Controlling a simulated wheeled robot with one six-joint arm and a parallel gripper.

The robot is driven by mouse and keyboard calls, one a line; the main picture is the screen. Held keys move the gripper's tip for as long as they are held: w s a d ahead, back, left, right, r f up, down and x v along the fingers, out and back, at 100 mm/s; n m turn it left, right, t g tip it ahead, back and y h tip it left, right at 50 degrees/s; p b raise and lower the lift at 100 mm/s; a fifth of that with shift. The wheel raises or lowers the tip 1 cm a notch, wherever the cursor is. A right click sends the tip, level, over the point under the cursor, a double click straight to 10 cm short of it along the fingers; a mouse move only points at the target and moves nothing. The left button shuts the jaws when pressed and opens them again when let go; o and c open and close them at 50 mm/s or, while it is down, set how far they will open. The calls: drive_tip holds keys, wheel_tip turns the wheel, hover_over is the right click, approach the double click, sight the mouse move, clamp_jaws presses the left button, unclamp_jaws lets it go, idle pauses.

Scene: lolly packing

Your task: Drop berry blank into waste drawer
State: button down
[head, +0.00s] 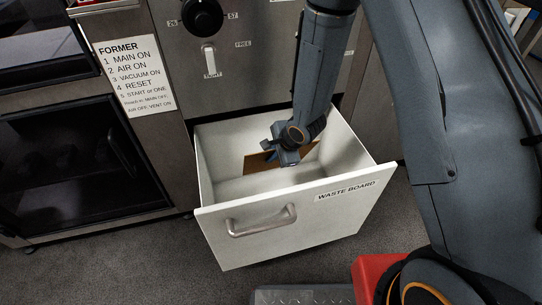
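The waste drawer (222,220) is pulled open, a white box with a bar handle and a label reading "WASTE BOARD". A flat brown piece of board (258,164), which looks like the berry blank, shows inside the drawer's outline, partly hidden behind my gripper. My gripper (268,150) is over the drawer opening, with its fingers pointing left in the picture. The fingers are small and dark, and overlap the board in this view. I cannot tell whether they touch or hold it, or whether the board rests on the drawer floor.
A steel machine front with a black knob (203,16) and a white lever (209,60) rises behind the drawer. An instruction sheet (133,77) is fixed at its left. A dark-windowed cabinet (75,170) stands left. Grey floor (120,270) is clear at front left.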

drive_tip(key=c, duration=1.9)
unclamp_jaws()
drive_tip(key=p+v, duration=0.2)
drive_tip(key=v, duration=0.5)
drive_tip(key=shift+s+d+r, duration=0.1)
drive_tip(key=shift+d+r, duration=0.05)
drive_tip(key=shift+r, duration=0.25)
